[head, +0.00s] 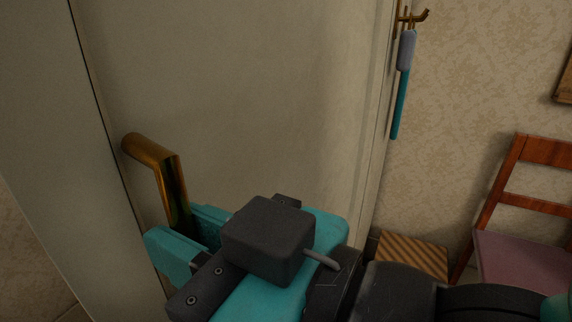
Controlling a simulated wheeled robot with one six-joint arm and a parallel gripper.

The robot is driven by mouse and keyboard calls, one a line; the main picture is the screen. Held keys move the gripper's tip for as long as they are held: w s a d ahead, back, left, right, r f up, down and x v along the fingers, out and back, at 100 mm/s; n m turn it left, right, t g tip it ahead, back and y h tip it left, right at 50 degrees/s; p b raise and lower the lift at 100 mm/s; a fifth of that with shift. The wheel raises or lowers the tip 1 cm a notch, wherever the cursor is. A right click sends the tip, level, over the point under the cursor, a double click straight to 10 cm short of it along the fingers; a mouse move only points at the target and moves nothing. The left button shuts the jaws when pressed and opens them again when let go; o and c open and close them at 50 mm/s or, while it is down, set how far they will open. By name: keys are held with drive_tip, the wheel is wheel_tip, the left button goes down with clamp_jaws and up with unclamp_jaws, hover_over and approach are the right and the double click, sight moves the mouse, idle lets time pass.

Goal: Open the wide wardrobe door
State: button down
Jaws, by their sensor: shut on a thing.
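The wide wardrobe door (250,90) is a pale cream panel filling the middle of the head view. A dark vertical gap runs along its left edge, beside a pale side panel (45,120). A brass bar handle (158,160) stands out from the door near that left edge. My teal and dark grey gripper (192,243) is shut on the handle's lower part. The fingers and my wrist hide the handle's lower end. I cannot tell whether the door stands slightly ajar.
A brass hook (412,17) with a hanging grey and teal item (403,80) is right of the door. A striped box (412,255) and a wooden chair with a mauve seat (520,260) stand at the lower right, against the patterned wall (480,100).

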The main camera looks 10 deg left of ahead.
drive_tip(key=shift+d, duration=0.2)
drive_tip(key=c, duration=1.1)
unclamp_jaws()
drive_tip(key=shift+s, duration=0.1)
